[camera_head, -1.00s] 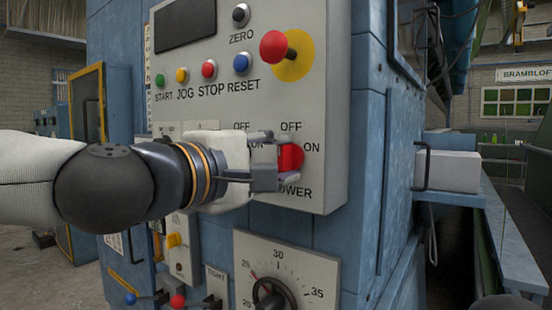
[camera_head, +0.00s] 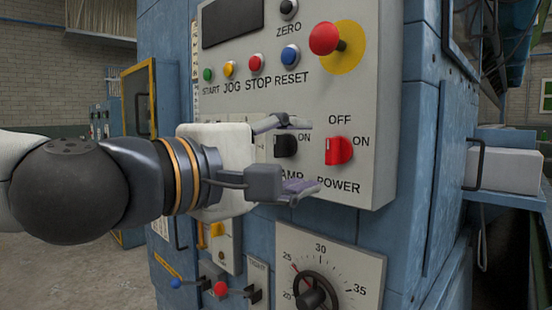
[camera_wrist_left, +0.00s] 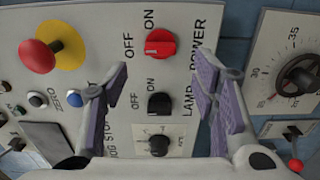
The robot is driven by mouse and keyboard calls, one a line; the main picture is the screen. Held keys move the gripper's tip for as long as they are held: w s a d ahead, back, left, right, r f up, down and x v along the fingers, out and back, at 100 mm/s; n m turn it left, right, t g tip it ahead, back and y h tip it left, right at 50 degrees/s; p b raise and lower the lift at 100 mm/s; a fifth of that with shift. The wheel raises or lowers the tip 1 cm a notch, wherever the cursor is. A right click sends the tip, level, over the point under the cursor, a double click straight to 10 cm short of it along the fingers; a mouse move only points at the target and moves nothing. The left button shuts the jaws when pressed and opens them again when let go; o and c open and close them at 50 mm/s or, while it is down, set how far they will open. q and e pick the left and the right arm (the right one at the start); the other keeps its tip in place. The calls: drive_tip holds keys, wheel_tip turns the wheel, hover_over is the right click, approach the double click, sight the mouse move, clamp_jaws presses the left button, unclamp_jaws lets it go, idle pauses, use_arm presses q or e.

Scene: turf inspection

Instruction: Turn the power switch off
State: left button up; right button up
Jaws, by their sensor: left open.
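The red power switch (camera_head: 339,151) is on the grey control panel, with OFF above it and ON to its right. Its grip looks upright, in line with OFF; in the left wrist view the red knob (camera_wrist_left: 160,43) lies lengthwise toward the OFF label. My left gripper (camera_head: 299,156) is open and empty, left of the power switch and apart from it. In the left wrist view the power switch is just beyond the fingertips. My right gripper is not in view.
Above are a red mushroom button (camera_head: 324,39) on a yellow disc and several small coloured buttons. A dial (camera_head: 312,290) is below the panel, with small levers (camera_head: 221,288) left of it. Open space lies in front of the panel.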

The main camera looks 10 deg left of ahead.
use_arm(q)
drive_tip(key=v, duration=0.5)
drive_tip(key=shift+s+a, duration=0.15)
drive_tip(key=shift+s, duration=0.1)
drive_tip(key=w+f+m+g+y, duration=0.1)
drive_tip(key=w+f+g+y, duration=0.1)
drive_tip(key=f, duration=0.9)
drive_tip(key=w+f+g+y, duration=0.1)
drive_tip(key=f+g+y, duration=0.15)
drive_tip(key=f, duration=0.95)
drive_tip(key=s+a+f+m+g+y, duration=0.1)
drive_tip(key=s+f+g, duration=0.1)
drive_tip(key=f, duration=0.6)
drive_tip(key=s+a+f+m+g, duration=0.1)
drive_tip(key=s+f+g, duration=0.15)
drive_tip(key=f, duration=0.55)
drive_tip(key=s+a+f+m+g+y, duration=0.2)
drive_tip(key=s+a+f, duration=0.4)
drive_tip(key=s+f, duration=0.3)
drive_tip(key=s+a+f+m+g+y, duration=0.3)
drive_tip(key=s+a+f+m+g, duration=0.2)
drive_tip(key=s+f, duration=0.5)
drive_tip(key=s+a, duration=0.2)
drive_tip(key=s, duration=0.4)
drive_tip(key=shift+s+f+m, duration=0.2)
drive_tip(key=shift+s+m, duration=0.1)
drive_tip(key=shift+s, duration=0.1)
drive_tip(key=shift+a, duration=0.15)
